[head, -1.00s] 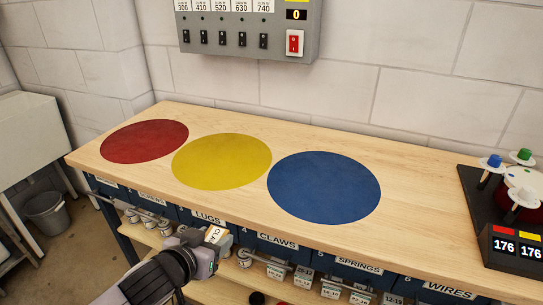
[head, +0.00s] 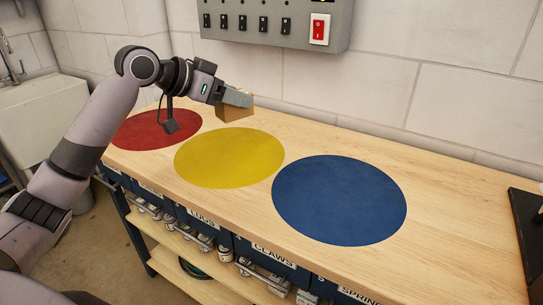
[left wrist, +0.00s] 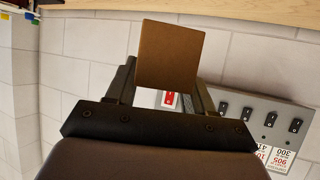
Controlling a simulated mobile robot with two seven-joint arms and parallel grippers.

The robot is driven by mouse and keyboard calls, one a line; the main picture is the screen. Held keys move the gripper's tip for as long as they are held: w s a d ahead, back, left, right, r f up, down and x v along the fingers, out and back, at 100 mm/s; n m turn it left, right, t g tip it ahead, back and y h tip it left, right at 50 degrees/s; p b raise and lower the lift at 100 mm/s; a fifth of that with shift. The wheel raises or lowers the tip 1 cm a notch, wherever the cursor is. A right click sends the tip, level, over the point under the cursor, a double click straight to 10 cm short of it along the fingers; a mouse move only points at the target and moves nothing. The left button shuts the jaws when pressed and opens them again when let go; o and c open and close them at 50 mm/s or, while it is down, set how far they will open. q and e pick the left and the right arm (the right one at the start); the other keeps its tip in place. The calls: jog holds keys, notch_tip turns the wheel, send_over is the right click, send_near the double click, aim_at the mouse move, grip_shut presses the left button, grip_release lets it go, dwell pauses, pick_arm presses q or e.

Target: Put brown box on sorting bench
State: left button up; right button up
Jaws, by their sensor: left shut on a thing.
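The brown box (head: 234,110) is held in my left gripper (head: 238,99), which is shut on it. In the head view the box is near the back edge of the sorting bench (head: 450,225), behind the yellow disc; I cannot tell whether it touches the bench top. In the left wrist view the box (left wrist: 170,55) shows as a flat brown face between the two dark fingers. My right gripper is not in view.
The bench top has a red disc (head: 155,130), a yellow disc (head: 230,158) and a blue disc (head: 340,200), all bare. A grey switch panel (head: 270,22) hangs on the wall behind. A dark stand (head: 530,225) is at the right edge.

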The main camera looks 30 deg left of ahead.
pick_arm(q)
notch_tip(320, 180, down, 15)
jog(key=shift+r+b, duration=0.15)
jog(key=shift+b, duration=0.5)
jog(key=shift+f, duration=2.45)
jog(key=o, duration=1.1)
jog(key=shift+f, duration=0.1)
jog(key=b+v, duration=0.1)
jog(key=v, duration=0.9)
jog(key=shift+s+a, duration=0.15)
jog(key=shift+v, duration=0.85)
